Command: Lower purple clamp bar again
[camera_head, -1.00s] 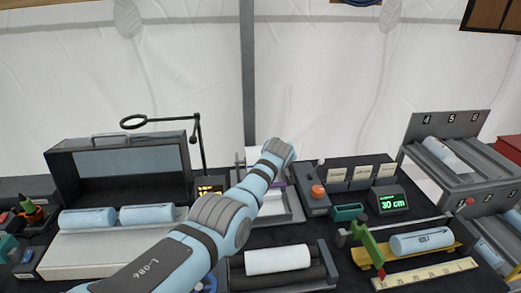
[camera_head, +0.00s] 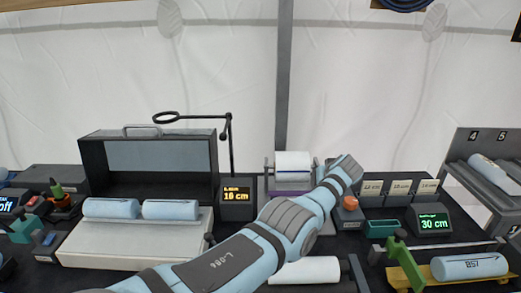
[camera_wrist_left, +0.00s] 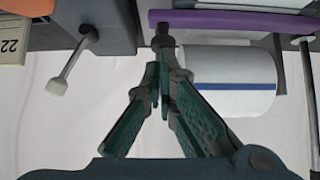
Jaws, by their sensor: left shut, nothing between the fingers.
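The purple clamp bar (camera_wrist_left: 235,22) runs across the top right of the left wrist view. In the head view, a purple strip of it (camera_head: 290,188) shows below a white roll (camera_head: 293,163). My left gripper (camera_wrist_left: 160,68) is shut and empty, its fingertips just below the bar's left end. A small dark knob (camera_wrist_left: 162,36) lies between the fingertips and that end; I cannot tell whether they touch. The roll, with a blue stripe, lies right of the fingers in the wrist view (camera_wrist_left: 228,85). In the head view my left wrist hides the fingers. My right gripper is not in view.
A lever with a pale ball end (camera_wrist_left: 55,88) stands left of my fingers. An orange button (camera_head: 350,203), a green box (camera_head: 383,228) and a 30 cm display (camera_head: 433,223) stand to the right. A 16 cm display (camera_head: 236,202) stands left of the clamp station.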

